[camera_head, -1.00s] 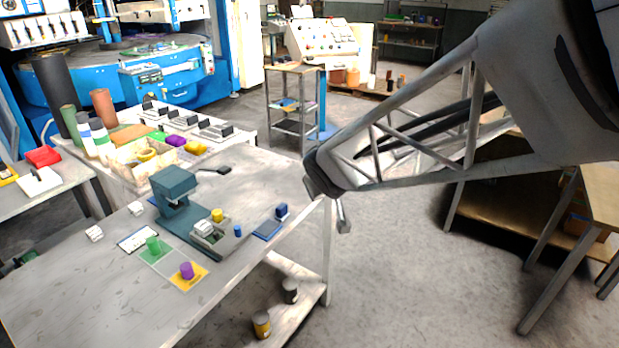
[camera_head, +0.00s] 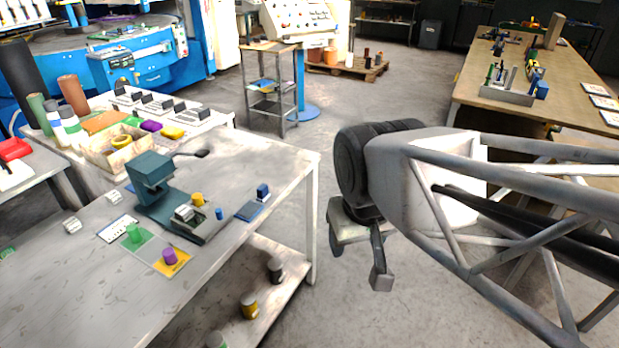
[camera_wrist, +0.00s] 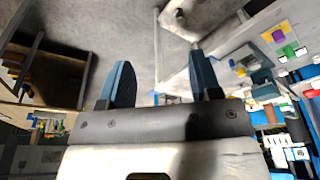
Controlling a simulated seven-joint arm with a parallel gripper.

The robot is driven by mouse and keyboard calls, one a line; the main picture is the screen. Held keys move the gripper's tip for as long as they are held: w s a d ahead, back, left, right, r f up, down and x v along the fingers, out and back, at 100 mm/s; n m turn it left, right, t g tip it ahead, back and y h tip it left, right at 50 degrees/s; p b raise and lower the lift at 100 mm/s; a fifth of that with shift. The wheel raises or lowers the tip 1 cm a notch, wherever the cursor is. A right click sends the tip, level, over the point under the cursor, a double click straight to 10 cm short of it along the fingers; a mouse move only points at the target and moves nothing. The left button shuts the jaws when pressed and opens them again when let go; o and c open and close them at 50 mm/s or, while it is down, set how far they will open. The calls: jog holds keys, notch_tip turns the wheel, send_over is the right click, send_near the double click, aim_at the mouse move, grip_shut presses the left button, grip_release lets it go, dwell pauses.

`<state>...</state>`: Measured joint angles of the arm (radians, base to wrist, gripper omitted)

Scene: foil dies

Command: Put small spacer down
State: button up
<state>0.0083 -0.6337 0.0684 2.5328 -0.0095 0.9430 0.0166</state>
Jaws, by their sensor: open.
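My gripper (camera_head: 358,262) hangs over the floor to the right of the grey workbench, apart from it. In the wrist view my gripper (camera_wrist: 164,82) has its two blue fingers spread, with nothing between them. A yellow cylinder (camera_head: 197,199) and a small blue cylinder (camera_head: 219,213) are at the teal press's (camera_head: 152,180) base. I cannot tell which piece is the small spacer.
The bench (camera_head: 120,300) has a bare near-left area and a clear far-right corner. A white label card (camera_head: 117,229) and a small white block (camera_head: 71,225) lie left of the press. Several cans stand on the lower shelf. A wooden table (camera_head: 560,105) stands at the right.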

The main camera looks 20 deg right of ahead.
jog(key=shift+c, duration=1.2)
jog(key=shift+w, duration=0.15)
